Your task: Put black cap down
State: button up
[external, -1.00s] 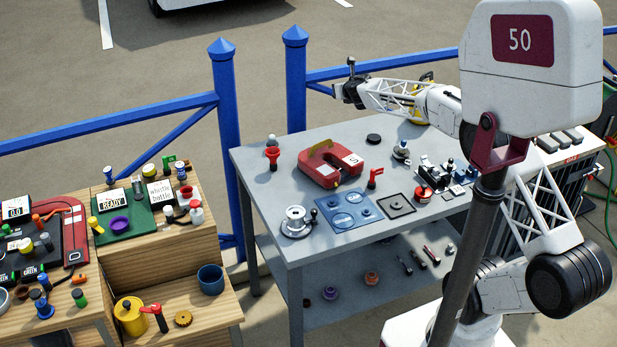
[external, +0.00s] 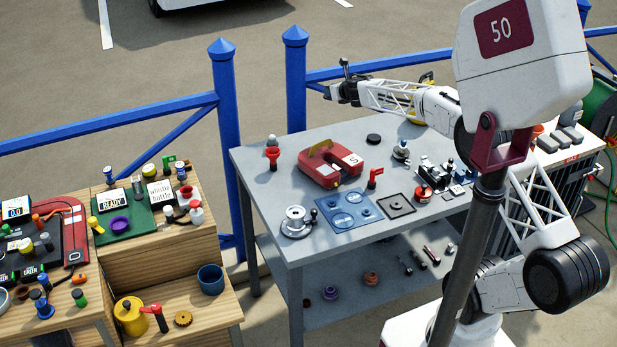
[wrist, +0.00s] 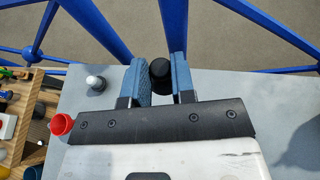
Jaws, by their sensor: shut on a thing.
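A black, rounded cap (wrist: 160,72) sits between the two blue finger pads of my gripper (wrist: 160,82) in the wrist view. The gripper is shut on it. In the external view my gripper (external: 343,90) hangs over the back of the grey table, near the blue fence, above the tabletop. The cap's underside is hidden, and I cannot tell its height above the table.
The grey table (external: 262,163) holds a red magnet (external: 336,177), a red-topped piece (external: 272,157), a flat black disc (external: 374,138) and a blue plate (external: 345,222). Blue fence posts (external: 296,80) stand behind.

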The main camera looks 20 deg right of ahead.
jog(key=w+a+f+n+g+y, duration=0.4)
jog(key=a+f+n+g+y, duration=0.4)
jog(key=n+g, duration=0.5)
jog(key=a+n+y, duration=0.2)
jog(key=y, duration=0.1)
jog(key=shift+a, duration=0.25)
dwell(1.6)
jog(key=shift+f+n, duration=0.25)
jog(key=shift+n, duration=0.15)
jog(key=shift+f, duration=0.1)
jog(key=shift+f, duration=3)
jog(key=shift+f, duration=1.9)
